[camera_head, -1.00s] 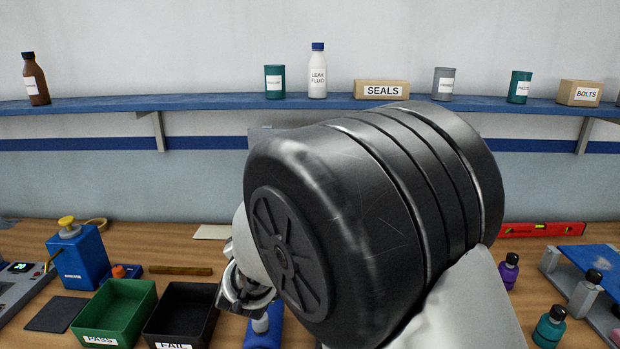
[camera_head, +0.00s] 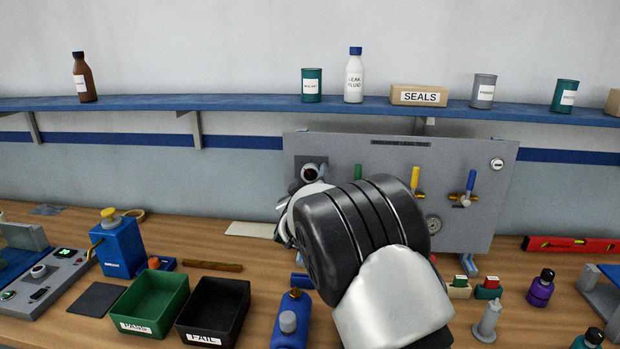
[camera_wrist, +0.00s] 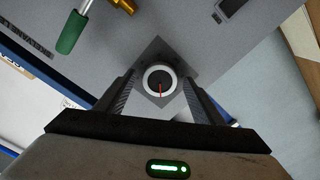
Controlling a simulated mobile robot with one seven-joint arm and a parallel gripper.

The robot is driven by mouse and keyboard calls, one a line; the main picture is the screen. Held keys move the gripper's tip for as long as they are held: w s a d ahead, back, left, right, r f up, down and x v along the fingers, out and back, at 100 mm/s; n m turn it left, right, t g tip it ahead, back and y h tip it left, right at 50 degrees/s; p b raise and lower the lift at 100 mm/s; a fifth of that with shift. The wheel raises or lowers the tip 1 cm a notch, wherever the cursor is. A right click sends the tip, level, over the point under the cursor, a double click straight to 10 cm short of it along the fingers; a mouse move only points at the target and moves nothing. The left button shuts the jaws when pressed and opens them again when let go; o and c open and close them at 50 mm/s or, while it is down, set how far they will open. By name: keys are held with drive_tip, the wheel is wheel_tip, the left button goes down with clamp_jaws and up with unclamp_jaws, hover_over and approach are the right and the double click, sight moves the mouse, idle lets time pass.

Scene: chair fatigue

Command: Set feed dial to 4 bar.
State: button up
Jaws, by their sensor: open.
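The feed dial (camera_head: 310,173) is a round knob with a dark face on a dark square plate at the left of the grey panel (camera_head: 466,156). In the wrist view the dial (camera_wrist: 159,80) has a white rim and a red pointer, and it lies between and beyond my fingers. My gripper (camera_wrist: 160,98) is open, with one finger on each side of the dial; I cannot tell whether they touch it. In the head view my arm hides the fingers and part of the panel. The dial's scale marks are too small to read.
A green-handled valve (camera_head: 358,172), a yellow-handled valve (camera_head: 415,180) and a blue-handled valve (camera_head: 469,188) stick out right of the dial. Bins, a blue bottle (camera_head: 290,320) and small parts stand on the bench in front.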

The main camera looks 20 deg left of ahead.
drive_tip(key=c, duration=1.1)
drive_tip(key=shift+o, duration=0.2)
drive_tip(key=shift+f+b, duration=0.1)
drive_tip(key=shift+b, duration=0.25)
drive_tip(key=m+b, duration=0.2)
drive_tip(key=b, duration=0.1)
drive_tip(key=shift+f+m, duration=0.15)
drive_tip(key=shift+m, duration=0.25)
drive_tip(key=m+b, duration=0.4)
drive_tip(key=m, duration=0.1)
drive_tip(key=shift+a, duration=0.1)
drive_tip(key=m+b, duration=0.4)
drive_tip(key=m, duration=0.1)
drive_tip(key=shift+m, duration=0.4)
drive_tip(key=shift+r+m+b, duration=0.2)
drive_tip(key=shift+m+b, duration=1)
drive_tip(key=shift+m, duration=0.8)
